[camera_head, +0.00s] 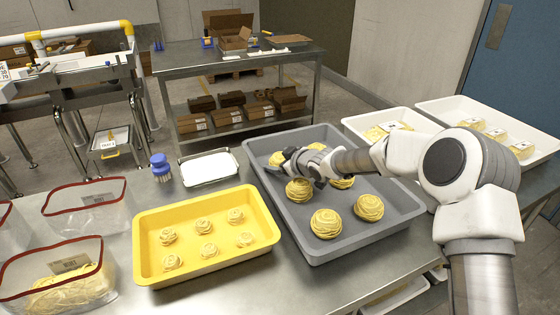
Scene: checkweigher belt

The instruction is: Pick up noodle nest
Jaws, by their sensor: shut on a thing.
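Several round yellow noodle nests lie in the grey tray (281,226). Two large ones sit at its near end, at the front a noodle nest (326,224) and to its right another noodle nest (369,207). My gripper (306,170) reaches in from the right, low over the middle of the tray. It is shut on a noodle nest (299,191), which shows just below the fingers. The fingers and wrist hide part of the nests around them. Whether the held nest is clear of the tray floor, I cannot tell.
A yellow tray (146,243) with several small nests stands to the left. White trays (545,138) with yellow packs stand at the right.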

